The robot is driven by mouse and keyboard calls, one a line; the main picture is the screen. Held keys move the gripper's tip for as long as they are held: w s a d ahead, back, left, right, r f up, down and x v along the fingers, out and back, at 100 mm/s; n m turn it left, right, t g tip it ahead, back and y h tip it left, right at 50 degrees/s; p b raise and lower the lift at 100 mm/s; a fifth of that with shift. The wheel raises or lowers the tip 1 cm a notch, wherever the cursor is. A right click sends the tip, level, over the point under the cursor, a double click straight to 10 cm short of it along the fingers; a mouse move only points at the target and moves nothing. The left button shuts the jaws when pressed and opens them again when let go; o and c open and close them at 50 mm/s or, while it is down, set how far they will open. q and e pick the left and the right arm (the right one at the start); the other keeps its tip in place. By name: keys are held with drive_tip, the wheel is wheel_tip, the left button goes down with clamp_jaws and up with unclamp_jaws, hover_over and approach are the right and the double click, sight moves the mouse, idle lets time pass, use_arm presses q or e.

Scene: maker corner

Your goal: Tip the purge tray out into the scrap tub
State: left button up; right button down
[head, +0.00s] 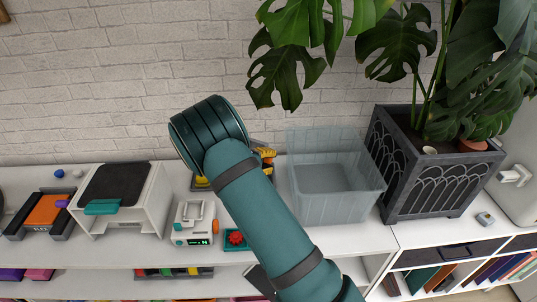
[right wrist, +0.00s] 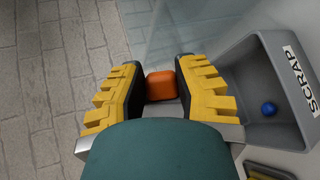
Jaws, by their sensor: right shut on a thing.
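My right gripper (head: 265,156) is mostly hidden behind my teal arm in the head view; only some yellow finger parts show. In the right wrist view its two yellow fingers (right wrist: 162,90) close on an orange block-like part (right wrist: 161,85), which I take to be the purge tray's grip. The rest of the tray is hidden. The grey scrap tub (right wrist: 253,68), marked SCRAP, is right of the fingers in that view, with a blue ball (right wrist: 268,109) inside. In the head view I cannot make out the tub behind my arm. My left gripper is not in view.
A clear bin (head: 330,205) and a dark planter (head: 430,190) with a large plant stand right of my arm. A white machine (head: 195,222), a white box with a dark top (head: 125,195) and an orange-and-black item (head: 47,210) stand left. Leaves hang above the bin.

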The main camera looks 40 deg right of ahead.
wheel_tip(320, 180, up, 2)
drive_tip(key=y+p, duration=0.1)
drive_tip(key=p, duration=0.1)
drive_tip(key=g+y+p, duration=0.1)
drive_tip(key=p, duration=0.1)
drive_tip(key=n+y+p, duration=0.1)
drive_tip(key=y+p, duration=0.1)
drive_tip(key=p, duration=0.1)
drive_tip(key=shift+d+r, duration=0.1)
drive_tip(key=shift+r, duration=0.15)
drive_tip(key=shift+r+g+y+p, duration=0.2)
drive_tip(key=shift+g+y+p, duration=0.2)
drive_tip(key=shift+y+b, duration=0.3)
drive_tip(key=shift+y, duration=0.1)
drive_tip(key=shift+n+g+y, duration=0.3)
drive_tip(key=shift+y, duration=0.1)
drive_tip(key=r+y, duration=0.1)
drive_tip(key=g+y, duration=0.1)
drive_tip(key=y, duration=0.1)
drive_tip(key=shift+r+n+g, duration=0.3)
drive_tip(key=shift+r+n, duration=0.05)
drive_tip(key=shift+n, duration=0.05)
drive_tip(key=shift+r+n+g+y, duration=0.35)
drive_tip(key=shift+g+y, duration=0.15)
drive_tip(key=shift+y, duration=0.5)
